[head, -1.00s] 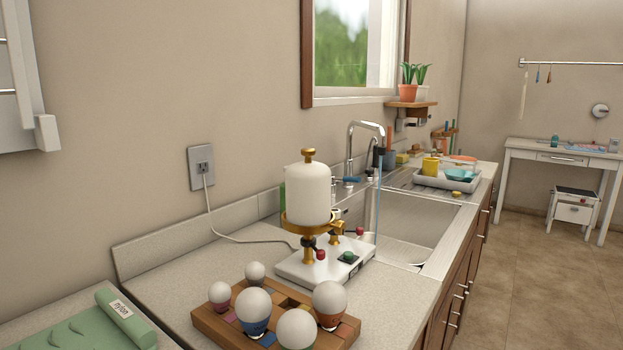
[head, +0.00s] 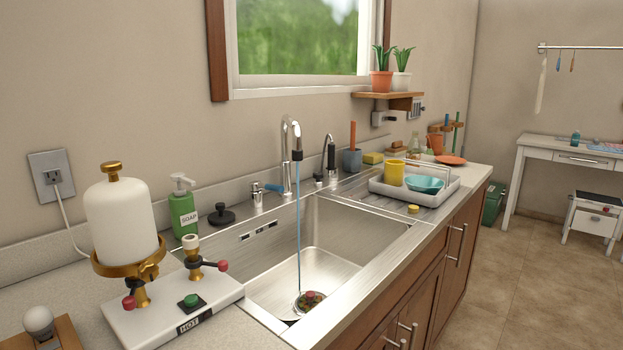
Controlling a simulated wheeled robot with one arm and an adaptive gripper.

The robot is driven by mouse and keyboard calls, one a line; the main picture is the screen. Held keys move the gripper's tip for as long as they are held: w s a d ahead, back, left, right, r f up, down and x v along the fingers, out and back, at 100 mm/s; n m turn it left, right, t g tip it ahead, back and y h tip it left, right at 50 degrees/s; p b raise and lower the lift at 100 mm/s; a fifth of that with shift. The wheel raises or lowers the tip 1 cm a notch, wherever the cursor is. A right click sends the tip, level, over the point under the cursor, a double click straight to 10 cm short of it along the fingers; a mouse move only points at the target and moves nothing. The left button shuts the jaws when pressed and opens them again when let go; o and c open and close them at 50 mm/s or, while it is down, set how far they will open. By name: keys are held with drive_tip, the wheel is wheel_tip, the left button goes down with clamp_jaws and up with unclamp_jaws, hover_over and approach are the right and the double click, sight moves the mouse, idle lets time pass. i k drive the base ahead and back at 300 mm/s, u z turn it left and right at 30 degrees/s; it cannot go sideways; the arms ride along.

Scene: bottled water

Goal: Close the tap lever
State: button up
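The chrome tap (head: 289,155) stands behind the sink (head: 333,255). Its spout arches over the basin and ends in a dark nozzle. A thin stream of water (head: 299,225) runs from it down to the drain area, where some small reddish and green bits lie. A lever with a blue end (head: 274,188) sits at the left of the tap base. A second, smaller tap with a dark handle (head: 330,155) stands to the right. My gripper is not in view.
A white dispenser (head: 122,225) with red knobs and a HOT label stands left of the sink, near a green soap bottle (head: 183,208) and a black plug (head: 221,214). A dish tray (head: 414,194) stands on the drainer. Brown floor (head: 510,275) lies open at the right.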

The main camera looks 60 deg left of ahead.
sight(254, 186)
drive_tip(key=i, duration=0.45)
drive_tip(key=u, duration=2.45)
